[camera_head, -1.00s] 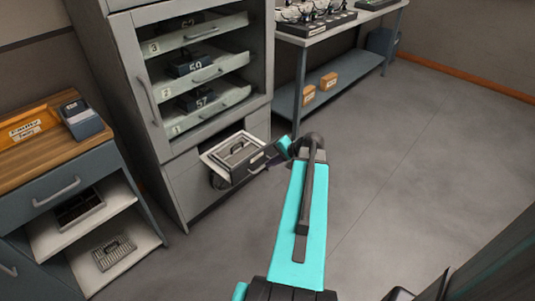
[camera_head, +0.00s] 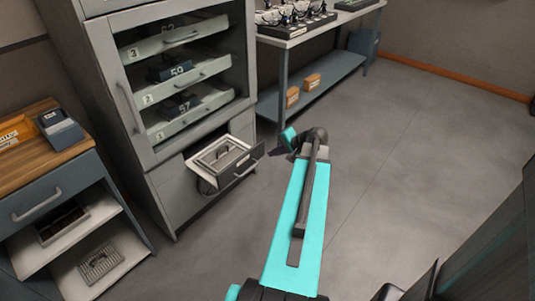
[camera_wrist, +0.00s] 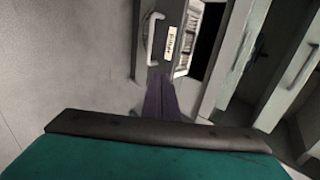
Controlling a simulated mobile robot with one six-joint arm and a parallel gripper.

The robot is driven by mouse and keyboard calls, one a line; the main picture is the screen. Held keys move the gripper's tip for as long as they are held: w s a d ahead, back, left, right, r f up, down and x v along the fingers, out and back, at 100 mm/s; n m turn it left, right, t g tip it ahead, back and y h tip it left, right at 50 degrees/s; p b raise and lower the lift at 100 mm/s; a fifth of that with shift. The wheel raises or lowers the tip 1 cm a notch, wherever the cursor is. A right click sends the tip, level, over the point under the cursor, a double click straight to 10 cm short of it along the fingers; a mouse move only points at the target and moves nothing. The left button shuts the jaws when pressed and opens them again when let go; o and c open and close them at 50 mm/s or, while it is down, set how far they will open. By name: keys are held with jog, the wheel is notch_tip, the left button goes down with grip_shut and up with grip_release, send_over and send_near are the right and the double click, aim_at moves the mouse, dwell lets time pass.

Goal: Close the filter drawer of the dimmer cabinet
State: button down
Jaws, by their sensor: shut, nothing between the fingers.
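The dimmer cabinet (camera_head: 170,208) is grey and stands at left centre in the head view. Its low filter drawer (camera_head: 249,161) is pulled out, with a grey filter with a dark handle (camera_head: 220,156) lying in it. In the wrist view the drawer front (camera_wrist: 153,65) has a white bar handle (camera_wrist: 152,38) and a "Filter" label (camera_wrist: 171,42). My gripper (camera_head: 275,152) is shut and empty, just right of the drawer front in the head view. It also shows in the wrist view (camera_wrist: 160,85), its tips near the front's end; contact cannot be told.
Numbered shelves (camera_head: 190,100) fill the cabinet above the drawer. A wooden-topped side unit (camera_head: 50,180) stands at the left. A bench with a lower shelf (camera_head: 330,80) stands behind. The floor (camera_head: 400,150) at the right is clear.

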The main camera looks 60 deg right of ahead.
send_near(249, 154)
notch_tip(249, 154, down, 4)
jog(key=shift+w+d+r, duration=0.1)
jog(key=shift+w, duration=0.95)
jog(key=shift+w+d, duration=0.1)
jog(key=shift+w, duration=0.9)
